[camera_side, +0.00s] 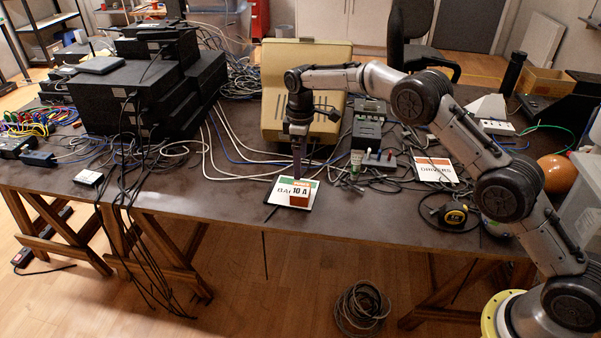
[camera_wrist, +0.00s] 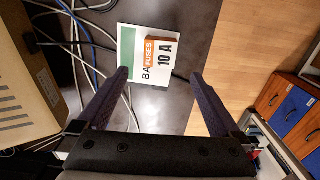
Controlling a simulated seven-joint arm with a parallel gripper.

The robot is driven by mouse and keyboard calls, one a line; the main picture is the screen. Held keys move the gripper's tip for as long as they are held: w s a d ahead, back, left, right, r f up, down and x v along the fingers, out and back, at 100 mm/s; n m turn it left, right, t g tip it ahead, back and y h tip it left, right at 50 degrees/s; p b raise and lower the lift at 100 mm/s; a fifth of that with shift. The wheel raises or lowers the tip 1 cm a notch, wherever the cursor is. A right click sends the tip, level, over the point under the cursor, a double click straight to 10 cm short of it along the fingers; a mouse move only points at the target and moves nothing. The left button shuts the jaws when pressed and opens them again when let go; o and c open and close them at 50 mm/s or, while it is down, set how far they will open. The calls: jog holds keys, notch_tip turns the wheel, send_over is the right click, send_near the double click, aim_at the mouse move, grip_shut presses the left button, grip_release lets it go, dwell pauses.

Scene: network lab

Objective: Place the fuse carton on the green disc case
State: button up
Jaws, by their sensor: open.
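The fuse carton (camera_side: 299,194) is a small orange and white box marked "10 A". It sits on the green disc case (camera_side: 277,191), a flat white case with a green band and the letters "BA", partly covered by the carton. In the wrist view the carton (camera_wrist: 161,54) lies on the case (camera_wrist: 129,72), toward its right side. My gripper (camera_side: 298,177) is above and just behind the carton in the side view. In the wrist view my gripper (camera_wrist: 159,75) is open, its fingers wide apart with nothing between them; the carton shows beyond the fingertips.
A second flat case (camera_side: 435,170) marked "DRIVERS" with a red-orange band lies to the right. A beige device (camera_side: 305,95) stands behind my gripper. Cables run over the table (camera_side: 180,212) around the case. Black boxes (camera_side: 140,95) are stacked at left. A tape measure (camera_side: 452,217) lies front right.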

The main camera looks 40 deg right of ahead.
jog(key=s+d+r+m+t, duration=0.1)
jog(key=s+d+r+m, duration=0.1)
jog(key=s+r, duration=0.8)
jog(key=s+d+r+m+t, duration=0.25)
jog(key=s+r, duration=0.55)
jog(key=r, duration=0.4)
jog(key=s+d+f+m+t, duration=0.1)
jog(key=s+f+m, duration=0.1)
jog(key=s, duration=1.1)
jog(key=s+d+f+m+t, duration=0.1)
jog(key=s+m, duration=0.1)
jog(key=s, duration=1.1)
jog(key=shift+s+d+f, duration=0.2)
jog(key=shift+d+f, duration=0.1)
jog(key=shift+f, duration=0.05)
